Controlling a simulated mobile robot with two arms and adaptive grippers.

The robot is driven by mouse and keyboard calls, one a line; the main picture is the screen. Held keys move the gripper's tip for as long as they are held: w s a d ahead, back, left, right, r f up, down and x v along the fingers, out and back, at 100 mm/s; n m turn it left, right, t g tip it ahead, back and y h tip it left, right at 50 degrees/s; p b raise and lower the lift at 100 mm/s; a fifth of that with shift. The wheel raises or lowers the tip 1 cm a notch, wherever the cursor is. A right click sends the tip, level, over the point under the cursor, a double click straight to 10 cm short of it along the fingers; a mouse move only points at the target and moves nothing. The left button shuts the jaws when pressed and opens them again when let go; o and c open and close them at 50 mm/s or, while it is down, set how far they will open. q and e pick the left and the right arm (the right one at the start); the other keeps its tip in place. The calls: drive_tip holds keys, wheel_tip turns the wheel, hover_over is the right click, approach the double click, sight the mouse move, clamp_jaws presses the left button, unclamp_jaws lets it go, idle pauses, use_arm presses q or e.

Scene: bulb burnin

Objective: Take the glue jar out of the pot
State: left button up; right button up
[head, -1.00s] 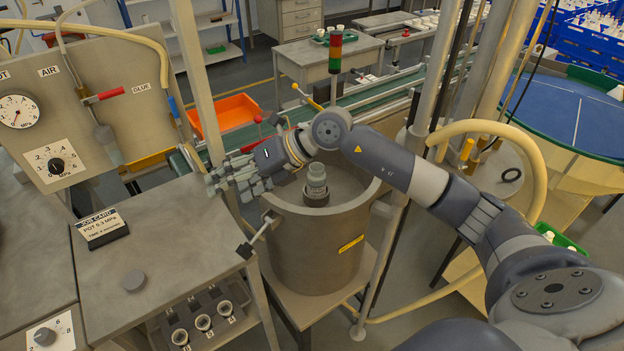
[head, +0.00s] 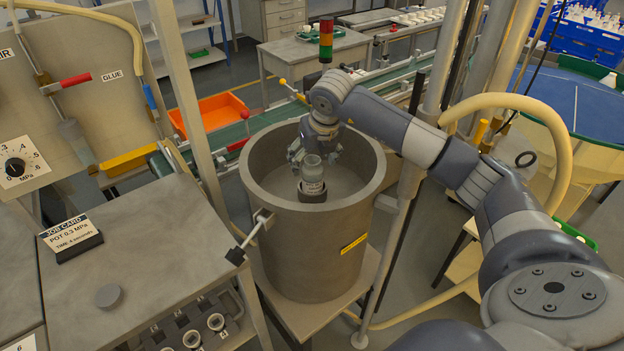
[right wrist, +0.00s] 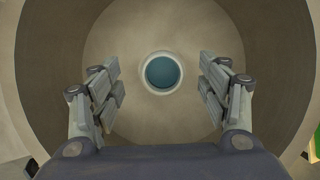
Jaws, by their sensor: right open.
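In the right wrist view the jar (right wrist: 163,72) shows from above as a pale ring with a blue-green middle. My right gripper (head: 315,152) is over the pot, pointing down at the jar. Its fingers (right wrist: 161,82) are open, one on each side of the jar, with clear gaps between. How deep the fingertips reach beside the jar is hard to tell. My left gripper is not in view.
The pot's rim (head: 253,185) surrounds the jar and the gripper. A handle (head: 250,237) sticks out at the pot's left front. A bench (head: 150,262) with a job card (head: 70,238) and a grey disc (head: 108,296) stands left. A metal post (head: 188,90) rises beside the pot.

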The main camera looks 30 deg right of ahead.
drive_tip(key=p+x, duration=0.2)
drive_tip(key=x, duration=0.3)
drive_tip(key=shift+d+f, duration=0.2)
drive_tip(key=shift+f, duration=0.15)
drive_tip(key=shift+w+f, duration=0.15)
drive_tip(key=c, duration=1.3)
drive_tip(key=shift+c, duration=0.3)
